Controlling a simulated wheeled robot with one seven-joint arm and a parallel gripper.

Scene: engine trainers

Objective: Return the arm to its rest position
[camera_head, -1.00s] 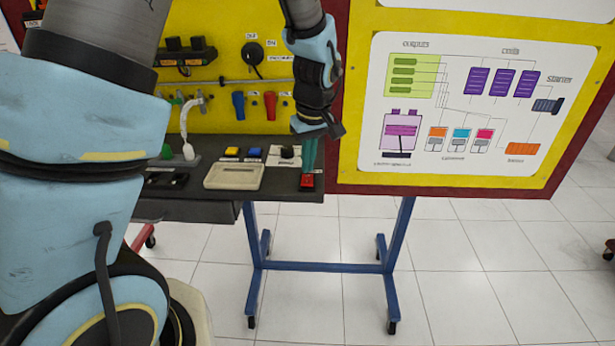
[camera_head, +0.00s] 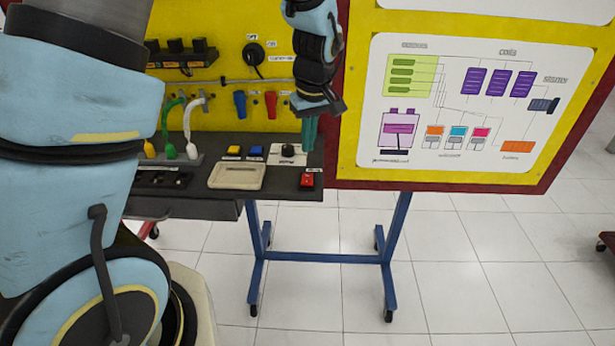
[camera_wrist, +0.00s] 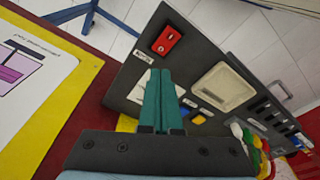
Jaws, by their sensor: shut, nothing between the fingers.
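My gripper (camera_head: 309,133) hangs with its green fingers pointing down over the right end of the dark shelf of the trainer. It is shut and empty. In the head view its fingertips are above and slightly behind the red switch (camera_head: 307,180), apart from it. In the wrist view the closed fingers (camera_wrist: 160,78) point toward the shelf, with the red switch (camera_wrist: 167,40) beyond them. My arm's large blue links fill the left of the head view and hide part of the panel.
The dark shelf (camera_head: 284,193) carries a beige tray (camera_head: 237,176), a yellow button (camera_head: 234,150), a blue button (camera_head: 256,151) and a black knob (camera_head: 288,150). Coloured cables stand at its left. A diagram board (camera_head: 470,100) is at right. Tiled floor lies open in front.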

